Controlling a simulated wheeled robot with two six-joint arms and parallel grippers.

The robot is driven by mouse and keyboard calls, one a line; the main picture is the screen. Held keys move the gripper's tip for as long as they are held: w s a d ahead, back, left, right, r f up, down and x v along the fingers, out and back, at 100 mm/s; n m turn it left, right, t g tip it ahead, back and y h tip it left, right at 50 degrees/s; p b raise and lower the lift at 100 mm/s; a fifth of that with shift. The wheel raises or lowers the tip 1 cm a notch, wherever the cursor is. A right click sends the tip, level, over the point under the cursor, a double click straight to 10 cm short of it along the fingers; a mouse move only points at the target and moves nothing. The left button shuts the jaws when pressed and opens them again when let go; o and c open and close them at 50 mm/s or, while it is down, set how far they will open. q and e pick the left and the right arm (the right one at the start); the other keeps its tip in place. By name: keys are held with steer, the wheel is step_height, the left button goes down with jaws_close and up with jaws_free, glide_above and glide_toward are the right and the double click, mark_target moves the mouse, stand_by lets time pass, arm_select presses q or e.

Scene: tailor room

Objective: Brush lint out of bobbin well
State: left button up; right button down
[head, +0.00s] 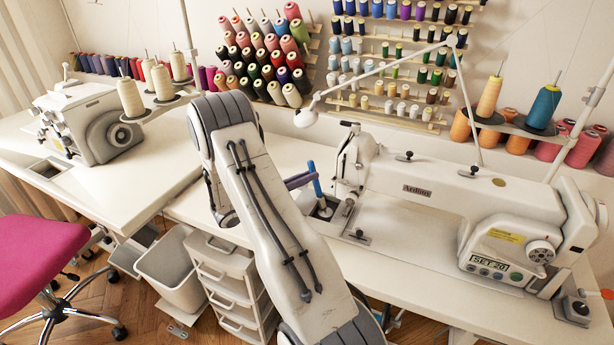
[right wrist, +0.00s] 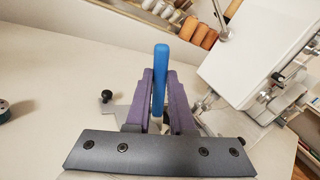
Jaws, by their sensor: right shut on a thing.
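My right gripper (head: 301,180) has purple fingers and is shut on the blue handle of a brush (head: 314,178). The brush stands nearly upright, its lower end down at the bobbin well (head: 321,212), left of the needle end of the white sewing machine (head: 430,192). In the right wrist view the blue brush handle (right wrist: 161,70) rises between the two fingers (right wrist: 160,88). The bristles and the inside of the well are mostly hidden, so contact and lint cannot be told. My left gripper is not in view.
A second machine (head: 85,125) stands on the left table. Thread racks (head: 395,60) line the wall, and a thin lamp arm (head: 375,72) crosses above the machine. A drawer unit (head: 225,275) and grey bin (head: 172,268) stand below. A teal bobbin (right wrist: 5,106) shows at the wrist view's left edge.

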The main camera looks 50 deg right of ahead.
steer(key=shift+s+a+f+p, duration=0.1)
steer(key=shift+s+a+p, duration=0.15)
steer(key=shift+a, duration=0.7)
steer(key=shift+s+a+f+p, duration=0.1)
steer(key=shift+s+a+p, duration=0.1)
steer(key=shift+a, duration=0.7)
steer(key=shift+r, duration=0.1)
step_height(320, 180, up, 7)
steer(key=w+p, duration=0.1)
steer(key=p, duration=0.5)
